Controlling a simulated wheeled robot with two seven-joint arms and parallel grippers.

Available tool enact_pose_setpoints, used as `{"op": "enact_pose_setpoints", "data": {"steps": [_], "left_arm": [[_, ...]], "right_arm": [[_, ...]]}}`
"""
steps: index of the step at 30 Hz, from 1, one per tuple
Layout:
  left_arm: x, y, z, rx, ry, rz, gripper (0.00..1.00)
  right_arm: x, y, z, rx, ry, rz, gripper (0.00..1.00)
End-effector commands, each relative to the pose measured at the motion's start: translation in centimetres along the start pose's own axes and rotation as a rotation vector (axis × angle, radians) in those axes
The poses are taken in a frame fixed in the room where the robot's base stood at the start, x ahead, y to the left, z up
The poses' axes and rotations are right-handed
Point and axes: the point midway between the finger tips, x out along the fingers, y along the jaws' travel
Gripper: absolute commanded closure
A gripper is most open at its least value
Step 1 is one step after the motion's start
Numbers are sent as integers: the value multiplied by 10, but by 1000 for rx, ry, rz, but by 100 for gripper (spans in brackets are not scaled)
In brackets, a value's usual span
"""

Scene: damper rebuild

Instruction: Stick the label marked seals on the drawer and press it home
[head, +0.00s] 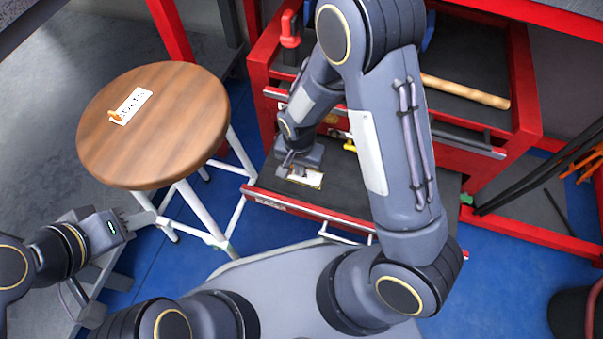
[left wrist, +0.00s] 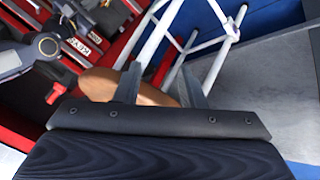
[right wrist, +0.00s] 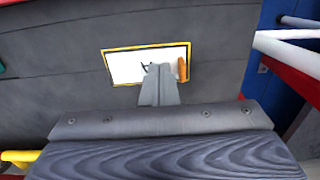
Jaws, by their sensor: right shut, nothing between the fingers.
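A white label with an orange tab (right wrist: 148,65) lies within a yellow outline on a grey surface of the lower open drawer (head: 395,195). It also shows in the head view (head: 310,180). My right gripper (right wrist: 160,72) is shut and empty, with its fingertips over the label's lower middle. They hide most of its lettering, and I cannot tell whether they touch it. Another white label (head: 134,104) with an orange tab lies on the round wooden stool (head: 185,120); its lettering is too small to read surely. My left gripper (left wrist: 160,85) is open and empty, low beside the stool.
The red cabinet (head: 262,70) has an upper drawer out too, holding a wooden handle (head: 465,90). Small yellow and red items lie near the right gripper. The stool's white legs (head: 205,215) stand close to my left gripper. Blue floor is free at the front left.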

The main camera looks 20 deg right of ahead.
Motion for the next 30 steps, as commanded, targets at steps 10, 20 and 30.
{"op": "enact_pose_setpoints", "data": {"steps": [10, 20, 30], "left_arm": [[5, -2, 3, 0, 0, 0, 64], [3, -1, 2, 0, 0, 0, 64], [2, -1, 1, 0, 0, 0, 64]], "right_arm": [[8, 0, 0, 0, 0, 0, 100], [5, 10, 0, 3, -1, 1, 100], [4, 28, 0, 1, 0, 0, 100]]}}
